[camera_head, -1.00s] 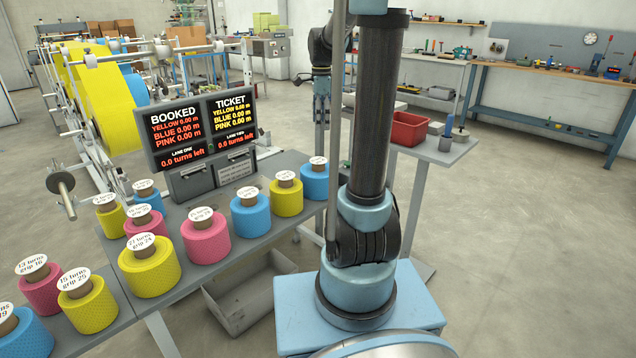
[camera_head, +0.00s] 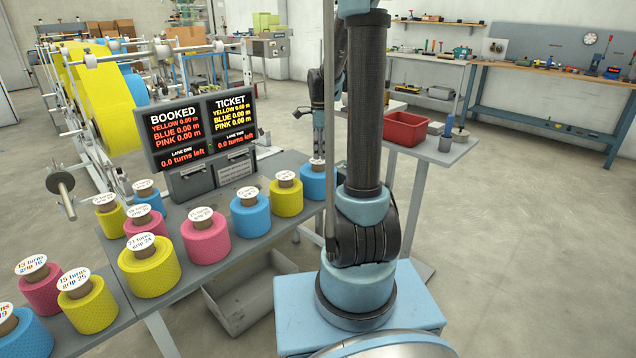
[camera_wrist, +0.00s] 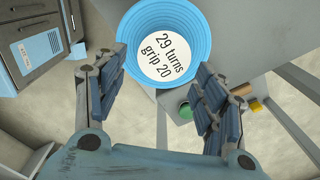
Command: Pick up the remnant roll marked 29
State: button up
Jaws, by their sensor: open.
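The blue roll labelled "29 turns grip 20" (camera_wrist: 168,42) is at the top of the wrist view, seen from above with its round white label facing the camera. It appears to be the blue roll at the right end of the grey table (camera_head: 313,184) in the head view, where its label is too small to read and my arm stands close by. My gripper (camera_wrist: 160,78) is open, its two padded fingers spread left and right of the label's lower part, with nothing held. I cannot tell its height above the roll. In the head view the gripper is not clearly seen.
A yellow roll (camera_head: 286,200) stands left of the blue one, with several pink, blue and yellow rolls further along. The display stand (camera_head: 203,135) is behind them. A side table with a red bin (camera_head: 406,128) stands to the right. Floor is open at far right.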

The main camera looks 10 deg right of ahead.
aim_at(319, 160)
jog(key=shift+w+a+f, duration=0.1)
jog(key=shift+w+f, duration=0.05)
jog(key=shift+f, duration=1.35)
jog(key=shift+w+a+f, duration=0.1)
jog(key=shift+w+f, duration=0.05)
jog(key=shift+f, duration=1.35)
grip_shut()
